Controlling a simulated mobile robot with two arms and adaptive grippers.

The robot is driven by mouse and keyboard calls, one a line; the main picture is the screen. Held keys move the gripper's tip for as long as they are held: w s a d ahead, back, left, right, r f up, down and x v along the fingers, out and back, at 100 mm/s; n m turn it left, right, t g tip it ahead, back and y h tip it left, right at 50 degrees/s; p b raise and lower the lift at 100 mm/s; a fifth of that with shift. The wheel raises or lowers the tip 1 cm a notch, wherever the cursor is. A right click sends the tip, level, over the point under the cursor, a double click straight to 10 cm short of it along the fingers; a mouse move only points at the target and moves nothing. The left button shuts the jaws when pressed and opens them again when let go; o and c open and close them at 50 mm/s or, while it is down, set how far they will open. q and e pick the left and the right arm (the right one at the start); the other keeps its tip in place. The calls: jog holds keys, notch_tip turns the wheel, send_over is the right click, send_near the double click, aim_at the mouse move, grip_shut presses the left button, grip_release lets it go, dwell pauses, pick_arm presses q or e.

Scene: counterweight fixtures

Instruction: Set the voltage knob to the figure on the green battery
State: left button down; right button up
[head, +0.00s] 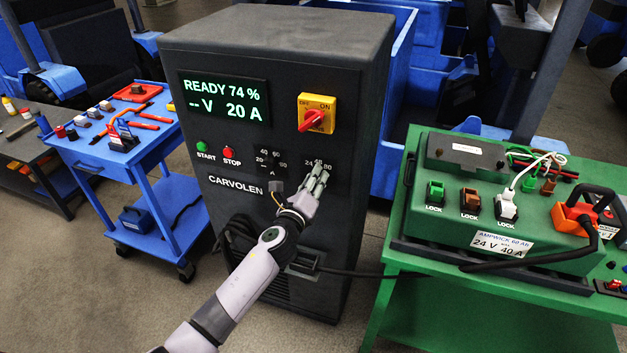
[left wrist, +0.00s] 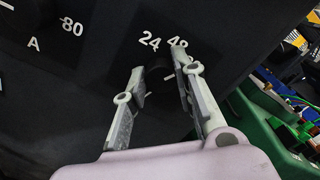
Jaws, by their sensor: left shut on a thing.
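The dark charger cabinet (head: 290,70) stands in the middle, its display (head: 225,98) reading "READY 74 %", "-- V 20 A". My left gripper (head: 318,176) is at the voltage dial, below its printed figures. In the left wrist view my left gripper (left wrist: 160,88) is shut on the black voltage knob (left wrist: 157,82), below the "24" and "48" marks. A short white mark shows by the knob, but I cannot tell which figure it points to. The green battery (head: 450,215) on the right carries a white label (head: 501,243) reading "24 V 40 A". My right gripper is not in view.
The current knob (head: 269,162) is left of the voltage dial. A red and yellow switch (head: 316,114), green start button (head: 202,146) and red stop button (head: 229,153) are nearby. A blue tool cart (head: 100,158) stands left; a green bench (head: 400,275) stands right.

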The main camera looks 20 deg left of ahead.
pick_arm(q)
jog(key=shift+f+n+b, duration=0.15)
jog(key=shift+n+b, duration=0.1)
jog(key=shift+n, duration=3.55)
jog(key=shift+f+n+b, duration=0.1)
jog(key=shift+n+b, duration=0.1)
jog(key=shift+n, duration=3.6)
jog(key=c, duration=1.3)
grip_release()
jog(key=s, duration=1.2)
jog(key=shift+a, duration=0.25)
